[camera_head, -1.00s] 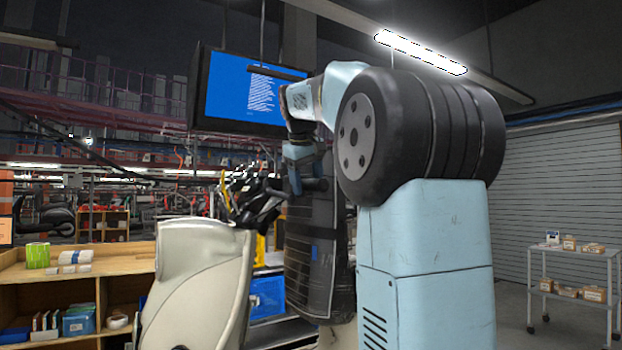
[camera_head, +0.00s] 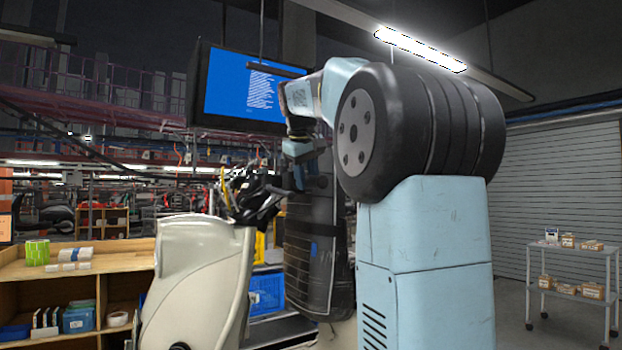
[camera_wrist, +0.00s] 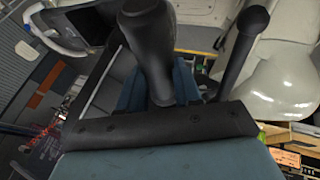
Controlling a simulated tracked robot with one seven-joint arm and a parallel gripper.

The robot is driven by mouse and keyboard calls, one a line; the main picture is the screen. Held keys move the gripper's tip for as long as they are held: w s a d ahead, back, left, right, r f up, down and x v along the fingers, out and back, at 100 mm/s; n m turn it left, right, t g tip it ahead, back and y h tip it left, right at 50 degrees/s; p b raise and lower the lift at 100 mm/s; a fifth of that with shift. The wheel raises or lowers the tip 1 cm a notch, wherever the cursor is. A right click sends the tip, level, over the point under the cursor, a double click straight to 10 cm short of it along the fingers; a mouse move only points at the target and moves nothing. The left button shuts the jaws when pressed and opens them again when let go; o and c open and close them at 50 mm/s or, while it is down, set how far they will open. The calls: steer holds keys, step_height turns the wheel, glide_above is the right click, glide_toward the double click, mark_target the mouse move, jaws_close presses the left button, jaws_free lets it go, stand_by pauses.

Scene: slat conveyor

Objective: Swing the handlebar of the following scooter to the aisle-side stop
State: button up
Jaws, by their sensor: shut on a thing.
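The pale cream scooter (camera_head: 195,275) stands left of my arm in the head view, its front body upright. Its black handlebar (camera_head: 255,195) sits on top, with levers and cables bunched together. My gripper (camera_head: 300,178) is at the right end of the handlebar, below the blue screen, its fingers small and partly hidden. In the wrist view, a thick black handlebar grip (camera_wrist: 148,45) runs down to the gripper (camera_wrist: 160,125), which is shut on it. A thin black lever with a round knob (camera_wrist: 246,40) stands beside the grip, apart from it. The bar's turn angle is hard to tell.
A dark ribbed panel (camera_head: 312,255) hangs beside the scooter, close to my arm. A wooden shelf (camera_head: 115,262) with small boxes is at left. A blue-screened monitor (camera_head: 250,90) hangs above the gripper. A cart with boxes (camera_head: 570,255) is at far right, with free floor before it.

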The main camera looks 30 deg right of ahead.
steer(key=shift+c, duration=0.5)
steer(key=shift+d+f+n+t, duration=0.3)
steer(key=shift+d+f, duration=0.15)
steer(key=shift+d, duration=0.3)
steer(key=shift+d+f+n+t, duration=0.2)
steer(key=shift+d+f+n, duration=0.15)
steer(key=shift+d, duration=0.4)
steer(key=shift+w+d+f, duration=0.1)
steer(key=shift+w+d+f+n+t+y, duration=0.15)
steer(key=shift+d+f+n+t+y, duration=0.2)
steer(key=shift+d, duration=0.35)
steer(key=shift+w+d+f+n+t+y, duration=0.15)
steer(key=shift+d+f+n+y, duration=0.1)
steer(key=shift+d+f, duration=0.3)
steer(key=shift+d+r, duration=0.1)
steer(key=shift+d, duration=0.05)
steer(key=shift+w+d+f+n+t+y, duration=0.25)
steer(key=shift+d+f, duration=0.15)
steer(key=shift+d, duration=0.3)
steer(key=shift+w+d+f+n+t+y, duration=0.15)
steer(key=shift+w+d+f+n+t, duration=0.15)
steer(key=shift+d, duration=0.35)
steer(key=shift+d+f, duration=0.1)
